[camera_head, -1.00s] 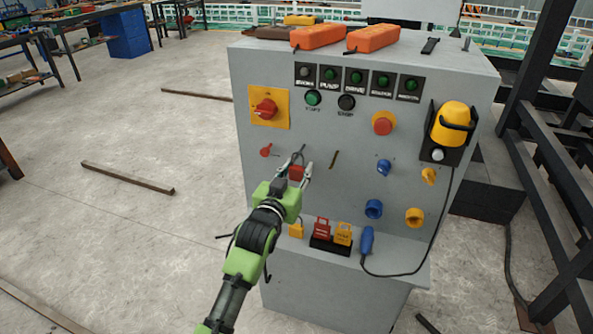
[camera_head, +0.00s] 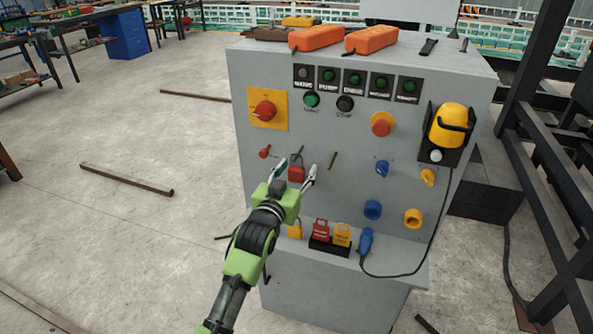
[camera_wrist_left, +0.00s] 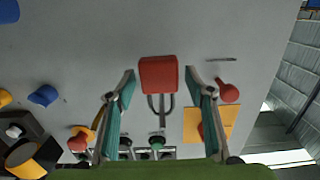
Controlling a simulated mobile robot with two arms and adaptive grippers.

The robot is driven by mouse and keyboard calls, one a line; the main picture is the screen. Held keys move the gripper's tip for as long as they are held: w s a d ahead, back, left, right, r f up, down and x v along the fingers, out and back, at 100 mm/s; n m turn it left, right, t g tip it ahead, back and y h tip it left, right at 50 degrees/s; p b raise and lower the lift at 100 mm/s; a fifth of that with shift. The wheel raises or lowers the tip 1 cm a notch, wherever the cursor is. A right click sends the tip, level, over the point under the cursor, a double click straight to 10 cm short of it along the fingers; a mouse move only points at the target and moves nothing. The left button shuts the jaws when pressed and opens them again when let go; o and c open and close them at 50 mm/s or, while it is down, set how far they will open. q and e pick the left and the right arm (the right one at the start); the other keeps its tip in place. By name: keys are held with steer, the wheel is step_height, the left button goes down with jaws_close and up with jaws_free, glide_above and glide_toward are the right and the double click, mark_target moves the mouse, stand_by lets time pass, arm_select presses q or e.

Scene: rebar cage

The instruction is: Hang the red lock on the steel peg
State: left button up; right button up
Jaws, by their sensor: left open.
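The red lock (camera_head: 296,174) is at the front of the grey panel, upright, below a thin steel peg (camera_head: 299,151). In the left wrist view the red lock (camera_wrist_left: 158,75) shows with its grey shackle (camera_wrist_left: 170,105), and a thin peg-like bar (camera_wrist_left: 161,106) lies within the loop. The shackle appears to be around the peg; exact contact is too small to tell. My left gripper (camera_head: 297,172) is open, its fingers on either side of the lock with gaps. It also shows in the left wrist view (camera_wrist_left: 159,82). My right gripper is not in view.
A brass-coloured peg (camera_head: 332,160) is right of the lock, and a red switch (camera_head: 265,152) left of it.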

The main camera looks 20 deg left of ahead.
arm_select(q)
steer(key=s, duration=1.2)
steer(key=s+f+g, duration=0.7)
steer(key=s+f, duration=0.5)
steer(key=f, duration=0.2)
steer(key=s+f+m+g, duration=0.1)
steer(key=s+f+g, duration=0.3)
steer(key=s, duration=0.6)
steer(key=s+f+m+g, duration=0.1)
steer(key=s+f+g, duration=0.3)
steer(key=s, duration=0.6)
step_height(320, 180, down, 27)
steer(key=s, duration=0.2)
steer(key=s+a+f, duration=0.2)
steer(key=s+f, duration=0.5)
steer(key=s, duration=0.1)
steer(key=s+a+f+g, duration=0.1)
steer(key=s+f, duration=0.7)
steer(key=shift+s+a+y, duration=0.2)
steer(key=shift+a+y, duration=0.1)
steer(key=shift+a, duration=0.05)
